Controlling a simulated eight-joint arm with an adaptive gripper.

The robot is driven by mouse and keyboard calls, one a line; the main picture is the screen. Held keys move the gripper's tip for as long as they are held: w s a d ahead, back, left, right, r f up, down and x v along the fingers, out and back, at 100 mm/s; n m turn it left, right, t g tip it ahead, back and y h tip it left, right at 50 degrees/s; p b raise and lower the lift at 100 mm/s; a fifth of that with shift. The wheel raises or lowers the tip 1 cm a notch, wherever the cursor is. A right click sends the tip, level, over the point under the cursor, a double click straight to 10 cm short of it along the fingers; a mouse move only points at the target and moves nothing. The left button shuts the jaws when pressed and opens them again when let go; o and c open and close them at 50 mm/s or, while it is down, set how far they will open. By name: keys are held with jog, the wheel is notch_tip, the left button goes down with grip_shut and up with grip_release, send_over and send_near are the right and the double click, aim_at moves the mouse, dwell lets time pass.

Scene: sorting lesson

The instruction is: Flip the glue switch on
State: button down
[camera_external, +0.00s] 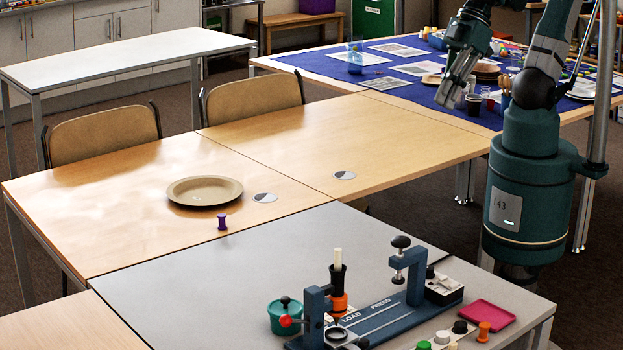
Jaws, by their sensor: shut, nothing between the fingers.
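No part in view is readably marked as the glue switch. A small black-and-white box (444,288) with small controls sits at the right end of the blue press fixture (385,318) on the grey bench; its settings are too small to read. A teal pot (285,312) with a red knob (285,321) stands at the fixture's left end. I cannot tell which of these bears the glue switch. My gripper (450,98) is shut and empty, pointing down at the upper right, in front of the blue-clothed table and well away from the fixture.
A black-and-orange holder with a pale stick (338,262) and a black-knobbed clamp post (402,258) rise from the fixture. A pink tray (487,313) and several coloured caps lie at front right. A tan plate (205,191) and purple spool (222,222) sit on the wooden table, otherwise mostly clear.

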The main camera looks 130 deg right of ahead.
jog(key=w+a+m, duration=0.2)
jog(key=w, duration=0.1)
jog(key=m+g+h+p, duration=0.25)
jog(key=m+g, duration=0.35)
jog(key=m, duration=0.7)
send_over(441, 278)
jog(key=a, duration=0.2)
jog(key=a+f+x, duration=0.1)
jog(key=a+x, duration=0.2)
jog(key=x, duration=1.2)
jog(key=shift+s+a+f+m+y, duration=0.1)
jog(key=shift+s+a+m+y, duration=0.1)
jog(key=shift+m+y, duration=0.25)
jog(key=f, duration=0.4)
jog(key=d+f+b, duration=0.1)
jog(key=f, duration=0.4)
jog(key=d+f+b, duration=0.1)
jog(key=f, duration=0.3)
jog(key=shift+f, duration=0.4)
jog(key=shift+f, duration=0.1)
